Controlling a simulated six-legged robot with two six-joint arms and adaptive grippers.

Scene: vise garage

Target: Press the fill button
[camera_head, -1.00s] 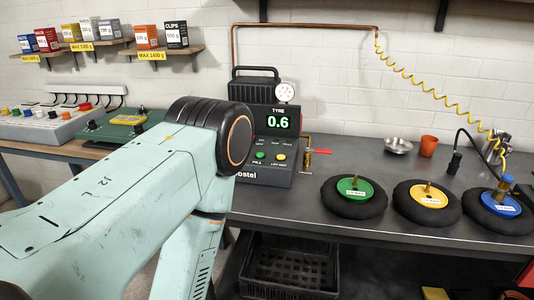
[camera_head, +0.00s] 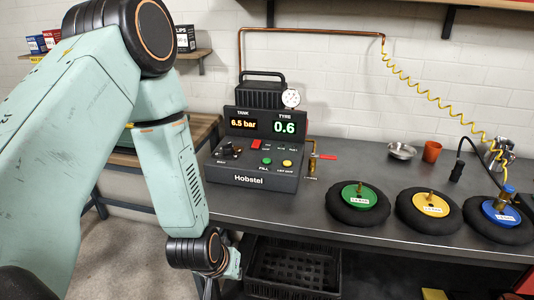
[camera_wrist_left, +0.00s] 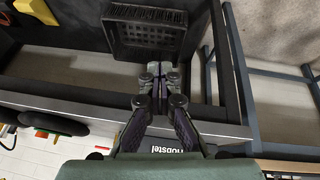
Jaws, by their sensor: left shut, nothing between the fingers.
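The Hobstel inflator unit (camera_head: 255,180) stands on the bench. Its displays read 6.5 bar for tank and 0.6 for tyre. The green fill button (camera_head: 266,161) is on its front panel, left of the yellow let-out button (camera_head: 287,163). My left gripper (camera_wrist_left: 157,75) is shut and empty in the left wrist view, its fingers together near the bench edge, with the crate beyond. In the head view my left arm hangs down at the left, its wrist below and in front of the unit, apart from the button. My right gripper is not in view.
Three tyres with green (camera_head: 359,195), yellow (camera_head: 430,204) and blue (camera_head: 501,211) hubs lie on the bench at right. A yellow coiled hose (camera_head: 430,92) hangs behind them. A black crate (camera_head: 293,268) is under the bench. A red-handled valve (camera_head: 327,157) juts beside the unit.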

